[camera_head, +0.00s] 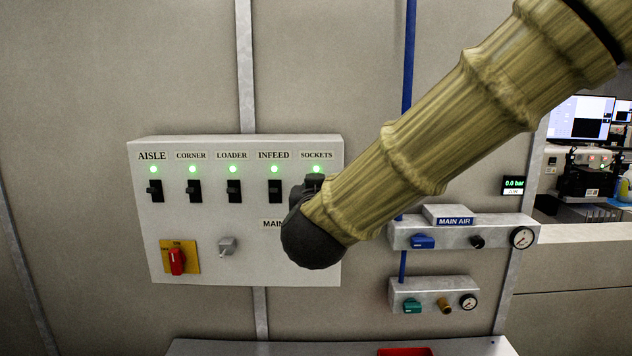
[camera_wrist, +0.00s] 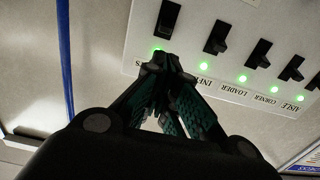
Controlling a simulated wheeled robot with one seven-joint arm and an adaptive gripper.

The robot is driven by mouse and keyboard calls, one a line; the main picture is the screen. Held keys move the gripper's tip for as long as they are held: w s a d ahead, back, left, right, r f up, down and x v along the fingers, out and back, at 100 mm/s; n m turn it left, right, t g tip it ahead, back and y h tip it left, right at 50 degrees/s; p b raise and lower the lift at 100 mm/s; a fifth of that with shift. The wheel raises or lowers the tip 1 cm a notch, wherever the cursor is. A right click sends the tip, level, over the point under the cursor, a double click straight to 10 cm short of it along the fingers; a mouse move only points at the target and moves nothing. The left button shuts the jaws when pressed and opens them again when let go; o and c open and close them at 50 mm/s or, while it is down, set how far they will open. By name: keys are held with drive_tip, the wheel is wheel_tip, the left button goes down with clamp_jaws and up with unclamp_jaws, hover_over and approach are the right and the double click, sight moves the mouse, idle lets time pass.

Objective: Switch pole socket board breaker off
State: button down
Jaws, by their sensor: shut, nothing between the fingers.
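A pale breaker board (camera_head: 240,225) hangs on the wall with a row of black breakers labelled AISLE, CORNER, LOADER, INFEED and SOCKETS. The green lamp above SOCKETS (camera_head: 316,169) is lit, as are the others. In the head view my gripper and wrist cover the SOCKETS breaker. The wrist view shows the board upside down, with the SOCKETS breaker (camera_wrist: 168,18) just beyond my fingertips. My gripper (camera_wrist: 163,62) is shut and empty, its tips near the SOCKETS lamp and label. I cannot tell whether the tips touch the board.
The INFEED breaker (camera_head: 275,190) is the close neighbour. A red rotary switch (camera_head: 177,261) on yellow and a grey knob (camera_head: 227,245) sit below. Right of the board are a blue pipe (camera_head: 408,60), the MAIN AIR unit (camera_head: 462,236) and a lower valve unit (camera_head: 432,292).

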drive_tip(key=w+p, duration=0.4)
drive_tip(key=w, duration=0.5)
drive_tip(key=shift+w+f, duration=0.25)
drive_tip(key=shift+w, duration=0.1)
drive_tip(key=shift+f+b, duration=0.2)
drive_tip(key=shift+b, duration=0.15)
